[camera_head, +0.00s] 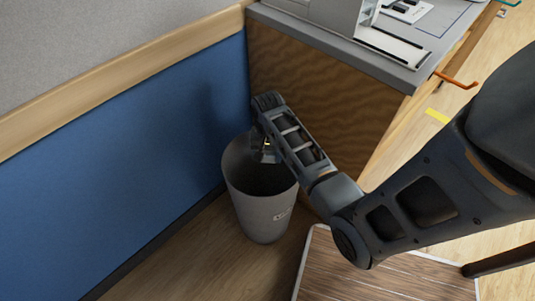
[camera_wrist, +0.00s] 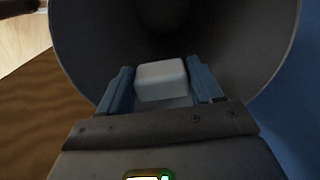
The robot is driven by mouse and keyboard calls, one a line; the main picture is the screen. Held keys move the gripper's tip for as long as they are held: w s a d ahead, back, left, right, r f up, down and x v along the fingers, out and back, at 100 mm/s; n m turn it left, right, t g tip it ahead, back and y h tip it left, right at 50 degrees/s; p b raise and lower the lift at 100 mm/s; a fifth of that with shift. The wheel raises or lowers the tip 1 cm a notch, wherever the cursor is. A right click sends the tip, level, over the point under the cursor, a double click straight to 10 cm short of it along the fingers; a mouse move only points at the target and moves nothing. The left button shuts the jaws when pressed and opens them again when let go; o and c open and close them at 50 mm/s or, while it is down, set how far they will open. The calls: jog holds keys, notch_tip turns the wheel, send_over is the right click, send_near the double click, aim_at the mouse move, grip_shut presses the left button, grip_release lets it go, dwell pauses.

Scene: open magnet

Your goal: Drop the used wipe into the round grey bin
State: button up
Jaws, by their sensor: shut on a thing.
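The round grey bin (camera_head: 262,214) stands on the floor in the corner between the blue wall and the wooden cabinet. Its dark inside also fills much of the wrist view (camera_wrist: 240,45). My gripper (camera_head: 266,150) points down at the bin's mouth. In the wrist view my gripper (camera_wrist: 161,85) has its two blue fingers on either side of a pale, block-shaped thing, the used wipe (camera_wrist: 162,80), and is shut on it. The wipe sits over the bin's opening, with the rim around it. In the head view the wipe is mostly hidden by my gripper and arm.
The wooden cabinet (camera_head: 300,75) with a grey top (camera_head: 345,45) stands close behind the bin. The blue wall (camera_head: 120,150) is at its left. A wood-topped surface with a pale edge (camera_head: 375,275) is at the front right, below my arm. Floor (camera_head: 180,270) shows at front left.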

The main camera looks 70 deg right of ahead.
aim_at(268, 155)
jog(key=o, duration=1.2)
jog(key=shift+r+p, duration=0.6)
jog(key=shift+r, duration=3.35)
